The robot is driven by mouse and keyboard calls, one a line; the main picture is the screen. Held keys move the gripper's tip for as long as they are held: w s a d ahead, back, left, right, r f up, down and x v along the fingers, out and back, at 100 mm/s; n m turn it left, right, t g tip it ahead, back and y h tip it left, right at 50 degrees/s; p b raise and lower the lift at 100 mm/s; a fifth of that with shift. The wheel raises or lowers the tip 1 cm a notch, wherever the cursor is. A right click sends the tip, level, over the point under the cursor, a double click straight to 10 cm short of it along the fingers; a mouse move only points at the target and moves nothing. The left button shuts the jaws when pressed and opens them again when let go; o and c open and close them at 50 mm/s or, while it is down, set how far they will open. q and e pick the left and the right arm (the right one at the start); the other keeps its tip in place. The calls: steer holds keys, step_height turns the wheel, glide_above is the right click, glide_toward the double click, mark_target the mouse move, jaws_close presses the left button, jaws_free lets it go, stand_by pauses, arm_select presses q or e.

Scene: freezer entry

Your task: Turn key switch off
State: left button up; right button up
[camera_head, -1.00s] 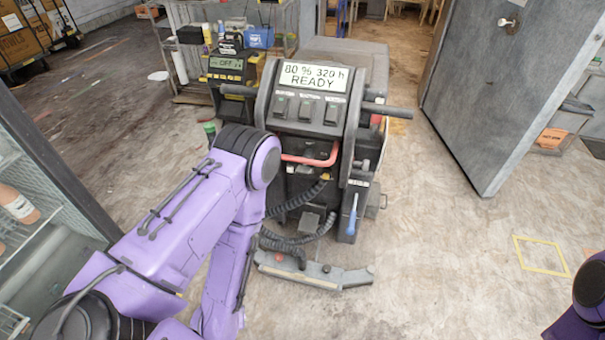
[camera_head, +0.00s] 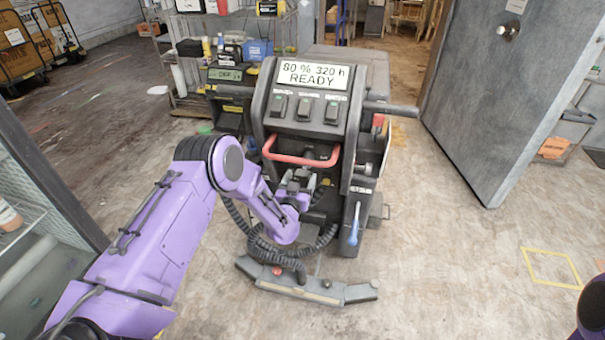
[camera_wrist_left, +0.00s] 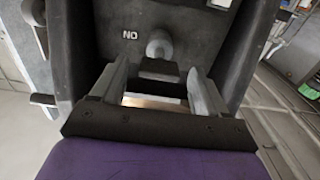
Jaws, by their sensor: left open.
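The dark grey machine (camera_head: 266,110) stands ahead, and its lit display (camera_head: 312,75) reads "80 % 320 h READY". In the left wrist view, a round grey knob, likely the key switch (camera_wrist_left: 158,45), sits on its dark panel beside lettering that looks like "NO", perhaps "ON" upside down. My left gripper (camera_wrist_left: 160,85) is open and empty, its fingers pointing at the panel with the knob just beyond and between them. In the head view the left gripper (camera_head: 300,180) is below the red handle, and the knob cannot be made out. My right gripper is out of view.
The red handle (camera_head: 300,158) crosses the machine's front above my left gripper. Coiled black hoses (camera_head: 240,222) hang beside my wrist. A blue lever (camera_head: 354,225) is at the machine's right.

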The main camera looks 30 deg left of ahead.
mark_target(304, 171)
arm_select(q)
steer(key=shift+x, duration=1.5)
steer(key=shift+c, duration=0.3)
steer(key=c, duration=1)
